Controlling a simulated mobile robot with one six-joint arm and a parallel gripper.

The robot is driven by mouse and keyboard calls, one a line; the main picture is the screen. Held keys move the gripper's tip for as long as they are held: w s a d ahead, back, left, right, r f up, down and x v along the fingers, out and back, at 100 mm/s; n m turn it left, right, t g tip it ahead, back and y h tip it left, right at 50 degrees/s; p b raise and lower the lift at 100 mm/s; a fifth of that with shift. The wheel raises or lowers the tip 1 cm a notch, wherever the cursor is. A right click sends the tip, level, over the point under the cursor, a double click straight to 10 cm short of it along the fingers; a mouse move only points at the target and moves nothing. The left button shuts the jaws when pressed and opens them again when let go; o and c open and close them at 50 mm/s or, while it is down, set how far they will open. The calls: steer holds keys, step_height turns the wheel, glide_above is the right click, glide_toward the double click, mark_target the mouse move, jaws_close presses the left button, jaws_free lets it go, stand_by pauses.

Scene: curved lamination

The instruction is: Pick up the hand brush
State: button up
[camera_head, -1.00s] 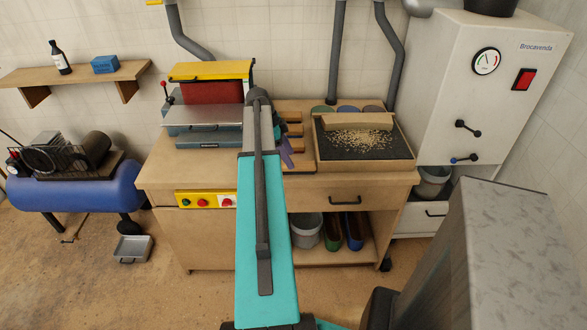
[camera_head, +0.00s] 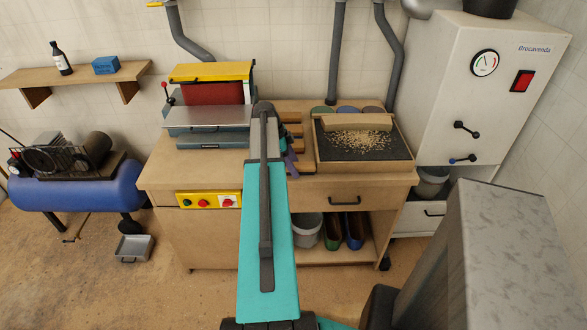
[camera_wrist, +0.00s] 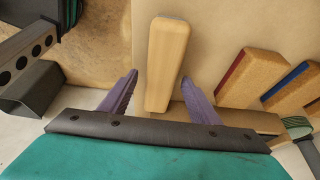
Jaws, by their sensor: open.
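The hand brush (camera_wrist: 168,55) appears to be the long, plain, pale wooden piece in the wrist view. It lies on the worktop near its front edge; no bristles show. My gripper (camera_wrist: 159,76) is open, with one purple finger on each side of the near part of the wood. Gaps show between the wood and the fingertips, and I cannot tell the height between them. In the head view, my purple gripper (camera_head: 290,163) shows partly beside the teal arm, which hides the brush there.
Wooden blocks with a red stripe (camera_wrist: 246,77) and a blue stripe (camera_wrist: 292,84) lie to the right. In the head view, a sander (camera_head: 208,105) stands left on the workbench (camera_head: 160,178). A wood-framed tray (camera_head: 365,166) with shavings is at right.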

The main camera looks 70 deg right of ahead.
steer(key=shift+s+d+f, duration=0.1)
steer(key=shift+s+f, duration=0.05)
steer(key=shift+f, duration=0.3)
steer(key=shift+c, duration=0.4)
steer(key=c, duration=1.2)
steer(key=shift+c, duration=0.2)
steer(key=shift+r, duration=0.15)
steer(key=shift+r+b, duration=0.6)
steer(key=shift+r, duration=0.8)
steer(key=shift+a+r, duration=0.2)
steer(key=shift+a, duration=0.1)
steer(key=s+a+r+b, duration=0.1)
steer(key=a+b, duration=0.2)
steer(key=a, duration=1.2)
steer(key=shift+s+a+r, duration=0.15)
steer(key=shift+s+r, duration=0.1)
steer(key=shift+s, duration=0.15)
